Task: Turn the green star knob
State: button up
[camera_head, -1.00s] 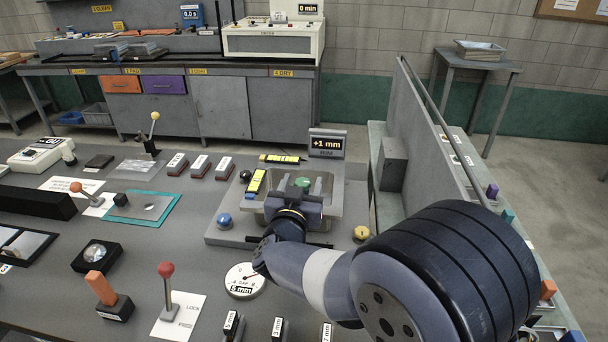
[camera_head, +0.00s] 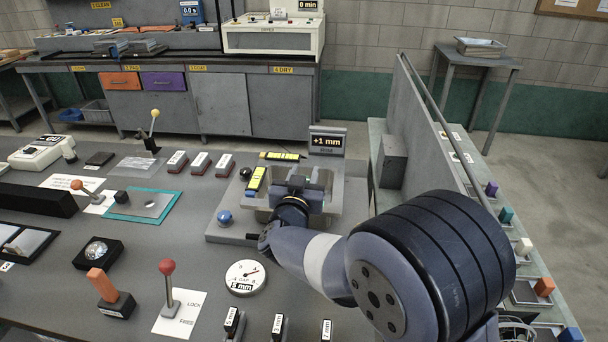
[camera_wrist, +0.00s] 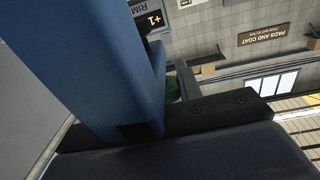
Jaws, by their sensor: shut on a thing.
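My gripper (camera_head: 305,182) is over the grey tray-like fixture (camera_head: 337,205) at the middle right of the bench, in the head view. Its jaws are shut on the green star knob, which my gripper hides in the head view. A small dark green patch of the knob (camera_wrist: 173,89) shows beside the large blue finger in the wrist view. The knob's points and angle cannot be made out. A display (camera_head: 327,142) behind the fixture reads +1 mm.
A blue round knob (camera_head: 225,217) stands left of the fixture. A round gap dial (camera_head: 246,277) and a red-ball lever (camera_head: 168,285) are nearer. A grey upright panel (camera_head: 410,125) stands at right.

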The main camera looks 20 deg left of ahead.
jog(key=shift+c, duration=0.9)
jog(key=shift+r+m+h+p, duration=0.1)
jog(key=shift+m+h+p, duration=0.2)
jog(key=shift+h+p, duration=0.4)
jog(key=shift+p, duration=0.05)
jog(key=m+h+p, duration=0.1)
jog(key=h, duration=0.1)
jog(key=m+h+p, duration=0.2)
jog(key=shift+d+t+h, duration=0.2)
jog(key=shift+t+h, duration=0.1)
jog(key=shift+h, duration=0.1)
jog(key=m+h, duration=0.1)
jog(key=m+h+p, duration=0.1)
jog(key=h, duration=0.1)
jog(key=m+g+h, duration=0.1)
jog(key=shift+d+m+h, duration=0.25)
jog(key=shift+m+h, duration=0.05)
jog(key=shift+h, duration=0.1)
jog(key=shift+s+d+m+g+h+p, duration=0.1)
jog(key=shift+m+g+h+p, duration=0.1)
jog(key=shift+m+g+h, duration=0.45)
jog(key=shift+d+m+g+h+p, duration=0.2)
jog(key=shift+m+h, duration=0.25)
jog(key=shift+h, duration=0.5)
jog(key=o, duration=1)
jog(key=shift+c, duration=0.2)
